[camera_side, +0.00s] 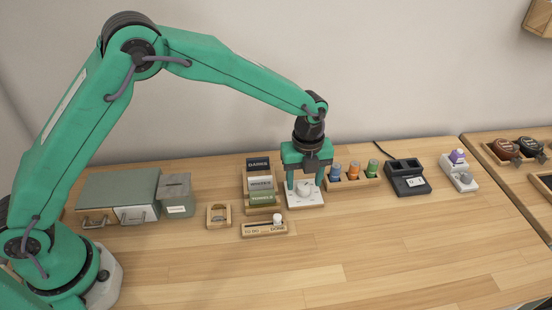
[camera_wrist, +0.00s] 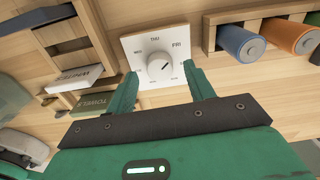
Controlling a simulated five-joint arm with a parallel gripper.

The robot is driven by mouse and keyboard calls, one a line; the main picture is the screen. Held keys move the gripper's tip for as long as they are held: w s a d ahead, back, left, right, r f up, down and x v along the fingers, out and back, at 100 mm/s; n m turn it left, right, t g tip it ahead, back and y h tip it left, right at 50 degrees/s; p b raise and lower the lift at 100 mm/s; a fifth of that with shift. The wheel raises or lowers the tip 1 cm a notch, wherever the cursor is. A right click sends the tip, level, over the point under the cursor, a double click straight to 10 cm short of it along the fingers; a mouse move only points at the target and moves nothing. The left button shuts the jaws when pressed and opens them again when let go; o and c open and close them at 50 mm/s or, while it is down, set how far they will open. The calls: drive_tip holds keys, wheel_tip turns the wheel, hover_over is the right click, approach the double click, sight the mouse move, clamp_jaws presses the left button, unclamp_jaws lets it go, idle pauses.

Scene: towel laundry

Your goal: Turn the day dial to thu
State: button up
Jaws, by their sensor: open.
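The day dial is a round white knob (camera_wrist: 158,66) on a square white plate (camera_wrist: 133,46), with THU printed at the top edge and FRI at the upper right. A short dark mark on the knob seems to point to the upper right, roughly toward FRI. The plate (camera_side: 306,204) also shows in the side view, under my gripper. My gripper (camera_side: 304,184) points down over the dial, open, its green fingers on either side of the knob. In the wrist view the gripper (camera_wrist: 160,72) shows gaps beside the knob.
Right of the dial is a wooden holder with several batteries (camera_side: 354,170). Left is a rack of labelled cards (camera_side: 261,184). In front lies a wooden slider board (camera_side: 264,229). A dark charger (camera_side: 407,178) stands farther right. The front table is clear.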

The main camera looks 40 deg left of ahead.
drive_tip(key=shift+f, duration=0.6)
drive_tip(key=c, duration=1)
drive_tip(key=shift+o, duration=0.2)
drive_tip(key=shift+n, duration=0.3)
drive_tip(key=n, duration=0.9)
drive_tip(key=shift+r, duration=0.1)
